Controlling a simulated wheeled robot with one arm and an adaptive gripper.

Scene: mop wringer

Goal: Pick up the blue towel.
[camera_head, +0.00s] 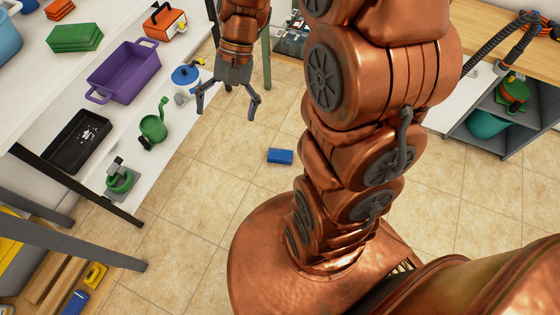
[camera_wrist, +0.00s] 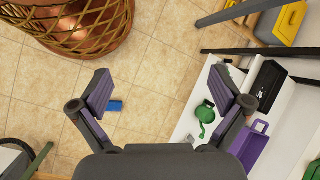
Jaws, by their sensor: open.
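The blue towel (camera_head: 280,156) looks like a small flat blue block lying on the tiled floor, near the middle of the head view. In the wrist view the blue towel (camera_wrist: 114,106) shows just inside the left finger, partly close to its edge. My gripper (camera_head: 226,112) hangs above the floor, to the left of and higher in the picture than the towel. The gripper is apart from the towel.
A white shelf unit at left holds a purple basin (camera_head: 123,72), a black tray (camera_head: 77,142) and a green watering can (camera_head: 152,131). A grey cabinet (camera_head: 490,130) stands at right. Tiled floor around the towel is clear.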

